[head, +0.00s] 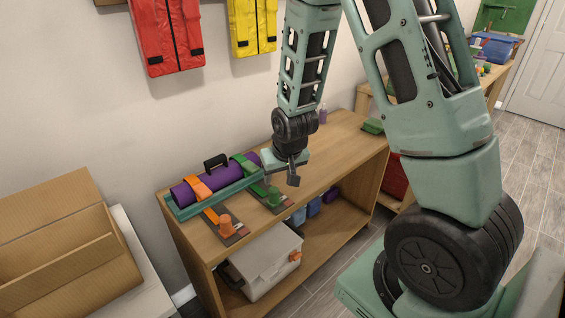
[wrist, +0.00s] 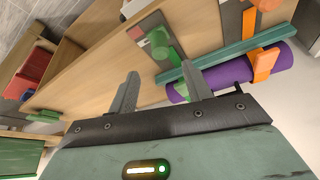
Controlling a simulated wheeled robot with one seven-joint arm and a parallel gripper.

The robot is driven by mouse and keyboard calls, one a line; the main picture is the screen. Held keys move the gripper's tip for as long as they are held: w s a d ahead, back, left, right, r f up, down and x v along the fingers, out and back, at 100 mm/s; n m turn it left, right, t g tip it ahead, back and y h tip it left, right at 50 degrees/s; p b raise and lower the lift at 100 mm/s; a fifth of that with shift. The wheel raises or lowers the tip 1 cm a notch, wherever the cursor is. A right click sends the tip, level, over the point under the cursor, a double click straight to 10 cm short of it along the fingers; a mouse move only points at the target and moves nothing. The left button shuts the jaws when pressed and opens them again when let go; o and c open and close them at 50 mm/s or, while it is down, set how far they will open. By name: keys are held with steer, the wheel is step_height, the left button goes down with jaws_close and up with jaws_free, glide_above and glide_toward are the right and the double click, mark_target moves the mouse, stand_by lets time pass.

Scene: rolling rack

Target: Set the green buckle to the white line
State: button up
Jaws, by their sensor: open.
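The green buckle (head: 273,197) sits on a short dark track on the wooden bench. In the wrist view the green buckle (wrist: 163,44) shows just beyond and between my fingertips, apart from them. A green strap (head: 244,162) runs from its side over a purple roll (head: 184,193). My gripper (head: 282,179) is open and empty, pointing down close above the green buckle. Its two fingers also show in the wrist view (wrist: 160,72). A red patch and a pale patch show on the track (wrist: 142,38) beside the buckle; I cannot clearly make out the white line.
The roll lies in a teal tray (head: 214,195). An orange strap (head: 197,187) crosses it, with an orange buckle (head: 226,227) on a second track to the left. A grey box (head: 262,265) stands on the lower shelf.

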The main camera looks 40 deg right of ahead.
steer(key=v, duration=0.5)
steer(key=shift+s+r, duration=0.1)
stand_by(0.4)
steer(key=s+a+r+n+g+y+p, duration=0.1)
steer(key=s+a+r+n, duration=0.25)
steer(key=a, duration=0.45)
steer(key=s+a+r+n+g+y+p, duration=0.1)
steer(key=s+a+r+n+p, duration=0.2)
steer(key=a, duration=0.6)
steer(key=s+a+r+n+g, duration=0.1)
steer(key=s+a+r+n, duration=0.1)
steer(key=s+a, duration=0.2)
steer(key=s+a+r+n+g, duration=0.1)
steer(key=s+a+r+n, duration=0.1)
steer(key=s, duration=0.9)
steer(key=shift+a+r, duration=0.85)
steer(key=shift+a, duration=0.1)
